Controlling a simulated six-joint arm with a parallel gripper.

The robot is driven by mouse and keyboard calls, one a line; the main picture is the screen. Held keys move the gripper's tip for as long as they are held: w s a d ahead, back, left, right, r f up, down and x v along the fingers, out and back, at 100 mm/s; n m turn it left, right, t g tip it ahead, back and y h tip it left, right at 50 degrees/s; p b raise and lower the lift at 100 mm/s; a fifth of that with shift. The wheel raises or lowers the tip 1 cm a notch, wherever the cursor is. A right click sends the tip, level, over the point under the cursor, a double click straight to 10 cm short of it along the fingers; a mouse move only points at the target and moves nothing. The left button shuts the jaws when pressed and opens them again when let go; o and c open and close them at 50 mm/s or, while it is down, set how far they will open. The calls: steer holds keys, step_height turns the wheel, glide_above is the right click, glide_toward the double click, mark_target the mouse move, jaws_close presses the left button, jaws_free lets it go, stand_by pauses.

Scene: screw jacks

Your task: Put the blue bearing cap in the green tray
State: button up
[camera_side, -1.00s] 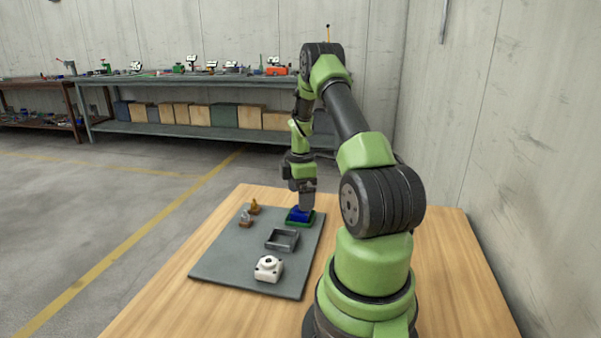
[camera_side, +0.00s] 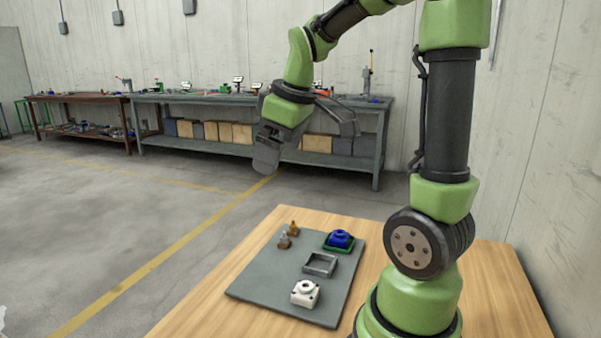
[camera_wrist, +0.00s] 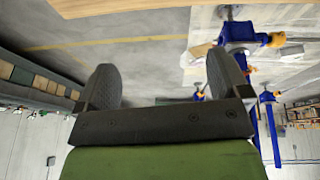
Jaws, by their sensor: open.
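The blue bearing cap (camera_side: 340,238) sits in the green tray (camera_side: 338,248) at the back right of the grey mat in the side view. The tray's green rim shows around it. My gripper (camera_side: 266,162) is raised well above and to the left of the mat, out over the floor, apart from the cap and tray. In the wrist view my gripper (camera_wrist: 163,85) is open, with its two dark fingers apart and nothing between them.
On the grey mat (camera_side: 270,285) are an empty grey tray (camera_side: 320,265), a white bearing block (camera_side: 305,293) and two small brass-coloured pieces (camera_side: 288,236) at the back left. A long workbench (camera_side: 260,98) stands behind. Open floor lies to the left.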

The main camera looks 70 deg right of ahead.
steer(key=s+a+r+m+t+y, duration=0.1)
steer(key=s+a+m, duration=0.1)
steer(key=s+a, duration=0.2)
steer(key=s+a+m+t+y, duration=0.1)
steer(key=s+a, duration=0.4)
steer(key=a, duration=0.5)
steer(key=shift+a+r+m+t+y, duration=0.15)
steer(key=shift+r+m+t+y, duration=0.25)
steer(key=shift+m+t, duration=0.4)
